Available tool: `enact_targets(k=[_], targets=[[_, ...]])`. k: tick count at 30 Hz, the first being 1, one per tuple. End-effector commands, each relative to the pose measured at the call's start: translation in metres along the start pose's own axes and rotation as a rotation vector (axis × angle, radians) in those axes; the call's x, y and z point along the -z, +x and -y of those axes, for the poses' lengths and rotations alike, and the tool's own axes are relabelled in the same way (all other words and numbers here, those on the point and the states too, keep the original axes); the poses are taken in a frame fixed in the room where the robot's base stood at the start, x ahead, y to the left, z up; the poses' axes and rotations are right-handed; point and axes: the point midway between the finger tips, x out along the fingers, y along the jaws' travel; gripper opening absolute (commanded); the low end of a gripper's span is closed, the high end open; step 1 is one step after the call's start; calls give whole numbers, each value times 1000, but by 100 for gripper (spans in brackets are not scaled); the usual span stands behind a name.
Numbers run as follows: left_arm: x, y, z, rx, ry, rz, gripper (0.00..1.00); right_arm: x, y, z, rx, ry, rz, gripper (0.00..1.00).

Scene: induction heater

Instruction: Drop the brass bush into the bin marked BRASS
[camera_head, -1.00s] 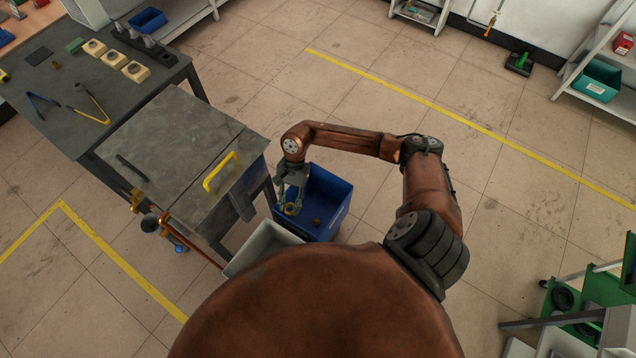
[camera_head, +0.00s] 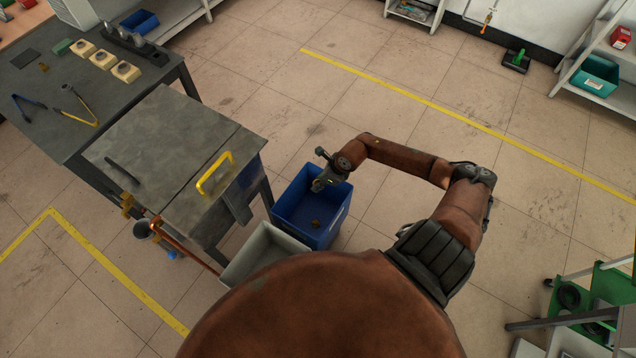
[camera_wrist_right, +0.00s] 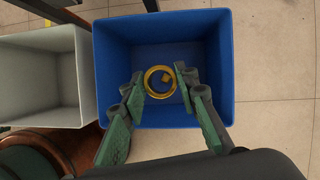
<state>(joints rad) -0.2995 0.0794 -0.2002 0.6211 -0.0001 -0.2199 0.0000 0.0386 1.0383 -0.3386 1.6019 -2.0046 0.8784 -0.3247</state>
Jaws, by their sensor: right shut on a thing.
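The brass bush (camera_wrist_right: 149,89) is a yellow ring between the fingertips of my right gripper (camera_wrist_right: 159,82) in the right wrist view. The gripper is shut on it and holds it above the open blue bin (camera_wrist_right: 218,60). In the head view my right gripper (camera_head: 319,184) is over the far part of the blue bin (camera_head: 333,230), and the bush cannot be made out there. The marking on the bin's outer side is too small to read. My left gripper is not in view.
A grey bench with a yellow handle (camera_head: 214,174) is left of the bins.

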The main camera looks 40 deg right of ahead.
Motion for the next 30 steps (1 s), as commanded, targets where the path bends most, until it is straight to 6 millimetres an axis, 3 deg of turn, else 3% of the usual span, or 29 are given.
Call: enact_targets(k=[15,26,27,30], targets=[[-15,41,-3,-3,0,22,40,22,50,-1,-4,0,-2,0],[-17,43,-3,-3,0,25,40,23,52,-1,-2,-2,0,0],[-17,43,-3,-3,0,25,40,23,52,-1,-2,-2,0,29],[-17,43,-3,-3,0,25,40,23,52,-1,-2,-2,0,36]])
